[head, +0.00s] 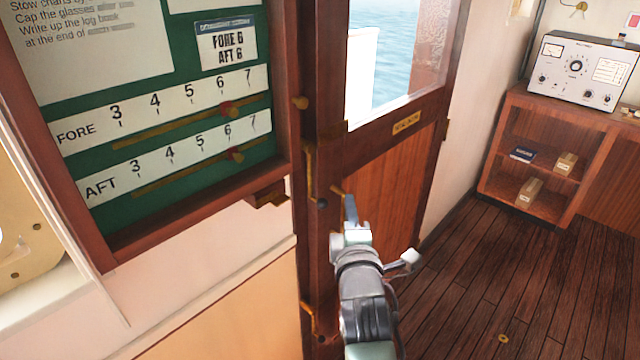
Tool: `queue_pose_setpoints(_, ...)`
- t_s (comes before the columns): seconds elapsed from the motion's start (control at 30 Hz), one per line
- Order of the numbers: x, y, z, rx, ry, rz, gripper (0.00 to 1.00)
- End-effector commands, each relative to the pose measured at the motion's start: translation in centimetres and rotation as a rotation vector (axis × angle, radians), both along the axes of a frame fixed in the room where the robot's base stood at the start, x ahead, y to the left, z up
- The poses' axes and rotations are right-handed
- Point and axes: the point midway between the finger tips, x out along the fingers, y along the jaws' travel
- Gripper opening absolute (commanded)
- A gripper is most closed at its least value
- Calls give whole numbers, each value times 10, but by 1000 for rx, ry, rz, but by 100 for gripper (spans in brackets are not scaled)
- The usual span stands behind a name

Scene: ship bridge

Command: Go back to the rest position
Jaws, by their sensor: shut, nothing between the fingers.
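My arm comes up from the bottom of the head view, and my gripper (350,208) is at its far end, in front of the wooden door (385,190) and its frame. The fingers look shut and empty. They appear close to the brass door fittings, but I cannot tell whether they touch them. To the left, the green draught board (100,165) has a FORE scale and an AFT scale. The red FORE marker (228,108) and the red AFT marker (235,154) both sit near 6. My gripper is right of the board, apart from it.
A wooden shelf unit (510,160) with small boxes stands at right, with a grey instrument (580,70) on top. The plank floor (470,270) between is clear.

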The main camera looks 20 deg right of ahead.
Motion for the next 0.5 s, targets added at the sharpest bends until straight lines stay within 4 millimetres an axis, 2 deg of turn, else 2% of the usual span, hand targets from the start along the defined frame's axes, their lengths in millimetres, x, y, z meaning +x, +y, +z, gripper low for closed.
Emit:
queue_pose_setpoints(0.17, 0, 2, 3, 4, -6, 3, 0)
queue_pose_setpoints(0.27, 4, 14, 25, 41, -60, 25, 0)
queue_pose_setpoints(0.37, 9, 42, 72, 131, -171, 75, 0)
queue_pose_setpoints(0.5, 2, 99, 161, 338, -384, 200, 0)
